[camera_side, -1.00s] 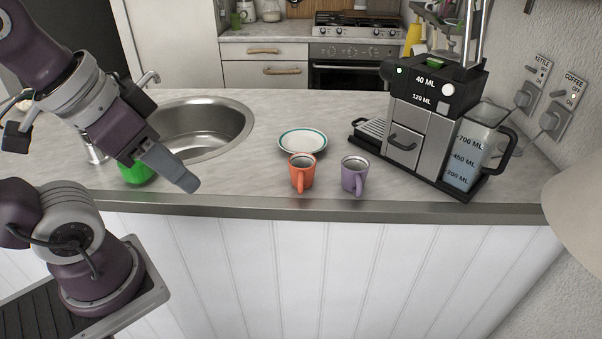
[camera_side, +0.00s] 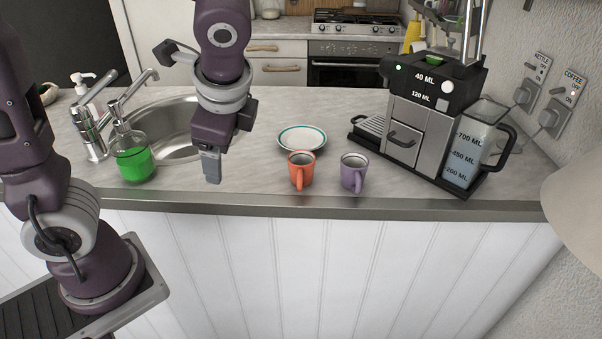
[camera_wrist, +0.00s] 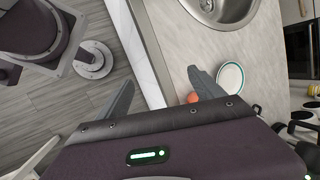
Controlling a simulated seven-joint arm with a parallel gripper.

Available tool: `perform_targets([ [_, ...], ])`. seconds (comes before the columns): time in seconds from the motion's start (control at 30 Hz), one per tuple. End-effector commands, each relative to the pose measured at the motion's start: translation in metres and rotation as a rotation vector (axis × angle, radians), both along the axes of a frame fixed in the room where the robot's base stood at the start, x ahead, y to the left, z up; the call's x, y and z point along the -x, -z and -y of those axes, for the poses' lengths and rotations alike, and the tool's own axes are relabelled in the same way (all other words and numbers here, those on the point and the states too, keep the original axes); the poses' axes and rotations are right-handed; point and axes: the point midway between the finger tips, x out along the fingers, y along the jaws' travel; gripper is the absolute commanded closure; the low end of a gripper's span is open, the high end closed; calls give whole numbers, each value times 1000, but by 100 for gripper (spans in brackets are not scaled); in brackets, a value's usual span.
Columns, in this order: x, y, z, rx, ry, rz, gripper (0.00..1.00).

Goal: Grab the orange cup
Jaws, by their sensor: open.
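The orange cup (camera_side: 301,172) stands upright near the front edge of the counter, its handle facing the front. In the wrist view only a small orange part of it (camera_wrist: 193,97) shows beside one finger; the rest is hidden. My gripper (camera_side: 212,180) points down above the counter, to the left of the orange cup and apart from it. In the wrist view its two fingers (camera_wrist: 160,92) are spread wide, with nothing held between them.
A purple cup (camera_side: 354,173) stands just right of the orange cup. A plate (camera_side: 302,139) lies behind it. A coffee machine (camera_side: 420,120) is at the right. A green soap bottle (camera_side: 134,160) and a sink (camera_side: 170,127) are at the left. The counter's front edge (camera_side: 270,209) is close.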

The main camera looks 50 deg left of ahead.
Motion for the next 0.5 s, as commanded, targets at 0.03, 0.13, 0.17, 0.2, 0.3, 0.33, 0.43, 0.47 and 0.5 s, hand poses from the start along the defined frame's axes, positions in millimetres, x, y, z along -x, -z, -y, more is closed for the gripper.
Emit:
perform_targets([
  [0.03,-23,13,4,-118,130,-89,23],
  [0.13,-70,37,14,-381,390,-246,23],
  [0.17,-83,44,19,-456,459,-285,23],
  [0.2,-98,53,27,-547,542,-330,23],
  [0.3,-126,73,46,-730,698,-409,23],
  [0.33,-131,77,50,-770,729,-426,23],
  [0.43,-142,86,59,-848,789,-454,23],
  [0.47,-144,87,59,-859,797,-459,23],
  [0.5,-146,89,56,-864,800,-461,23],
])
